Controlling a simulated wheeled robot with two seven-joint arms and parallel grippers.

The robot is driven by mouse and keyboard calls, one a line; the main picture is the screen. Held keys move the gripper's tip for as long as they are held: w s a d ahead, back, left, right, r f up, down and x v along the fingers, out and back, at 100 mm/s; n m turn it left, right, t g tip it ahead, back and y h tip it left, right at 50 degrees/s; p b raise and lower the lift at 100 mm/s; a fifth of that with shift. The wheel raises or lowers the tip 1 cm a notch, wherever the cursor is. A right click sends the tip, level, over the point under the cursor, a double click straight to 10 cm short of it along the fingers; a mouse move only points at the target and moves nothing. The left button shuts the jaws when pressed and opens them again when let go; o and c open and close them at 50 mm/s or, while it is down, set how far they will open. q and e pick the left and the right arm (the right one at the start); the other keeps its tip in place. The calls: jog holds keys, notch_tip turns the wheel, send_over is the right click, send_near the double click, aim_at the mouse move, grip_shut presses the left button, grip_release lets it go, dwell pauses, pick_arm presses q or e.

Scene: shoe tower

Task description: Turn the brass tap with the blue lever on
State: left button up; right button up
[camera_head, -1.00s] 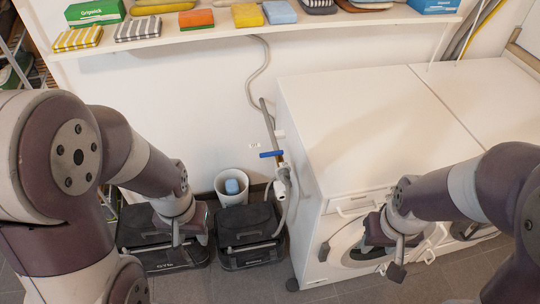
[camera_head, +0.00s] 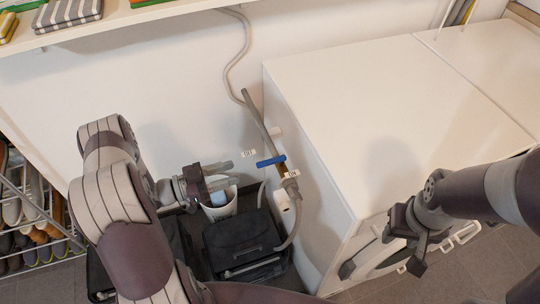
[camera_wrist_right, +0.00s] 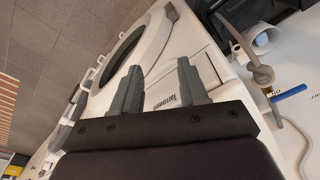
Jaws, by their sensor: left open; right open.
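The brass tap (camera_head: 281,171) sits on a grey pipe along the wall, beside the white machine. Its blue lever (camera_head: 271,161) lies roughly crosswise to the pipe, and the blue lever also shows in the right wrist view (camera_wrist_right: 289,93). My left gripper (camera_head: 232,173) is open and empty, left of the lever and apart from it, with its fingers pointing right toward it. My right gripper (camera_head: 408,250) is in front of the white machine, far from the tap. In the right wrist view its two fingers (camera_wrist_right: 160,88) are spread with nothing between them.
A white machine (camera_head: 370,120) stands right of the tap. A white bin (camera_head: 222,206) and a black case (camera_head: 240,240) stand below the lever. A shelf (camera_head: 120,22) runs above. A shoe rack (camera_head: 35,215) is at the left. A hose hangs from the tap.

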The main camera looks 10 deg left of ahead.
aim_at(267, 161)
pick_arm(q)
jog(key=x, duration=1.2)
jog(key=shift+w+a+f, duration=0.15)
jog(key=shift+a+f, duration=0.05)
grip_shut()
